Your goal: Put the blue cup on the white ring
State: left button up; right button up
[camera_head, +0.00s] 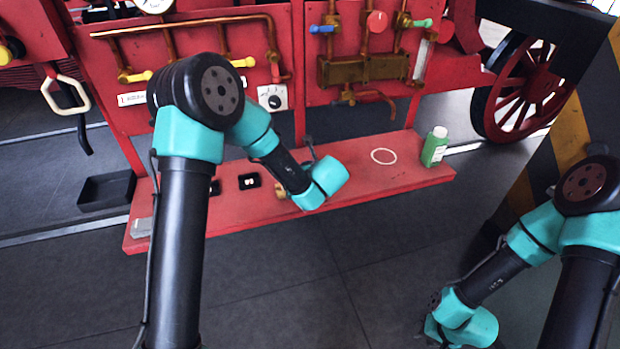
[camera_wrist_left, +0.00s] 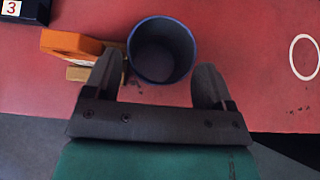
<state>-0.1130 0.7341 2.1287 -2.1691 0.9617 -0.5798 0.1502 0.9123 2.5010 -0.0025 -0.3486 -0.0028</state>
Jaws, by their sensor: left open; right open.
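The blue cup (camera_wrist_left: 162,50), dark inside with a blue rim, stands upright on the red shelf in the left wrist view. My left gripper (camera_wrist_left: 158,68) is open, with one finger on each side of the cup's near part. I cannot tell whether the fingers touch it. In the head view my left arm hides the cup. The white ring (camera_head: 383,156) is flat and empty on the shelf's right part; its edge also shows in the left wrist view (camera_wrist_left: 293,57). My right gripper (camera_head: 428,336) is open, low at the bottom right, away from the shelf.
An orange block (camera_wrist_left: 72,43) lies close left of the cup. A black numbered block (camera_wrist_left: 28,10) is farther left. A green bottle (camera_head: 434,147) stands right of the ring. Pipes and valves on the red panel (camera_head: 270,121) rise behind the shelf (camera_head: 345,188).

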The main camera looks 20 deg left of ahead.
pick_arm(q)
jog(key=shift+x, duration=1.8)
jog(key=shift+w+r, duration=0.1)
jog(key=shift+r, duration=0.05)
jog(key=shift+c, duration=0.4)
jog(key=c, duration=0.5)
jog(key=shift+r, duration=0.1)
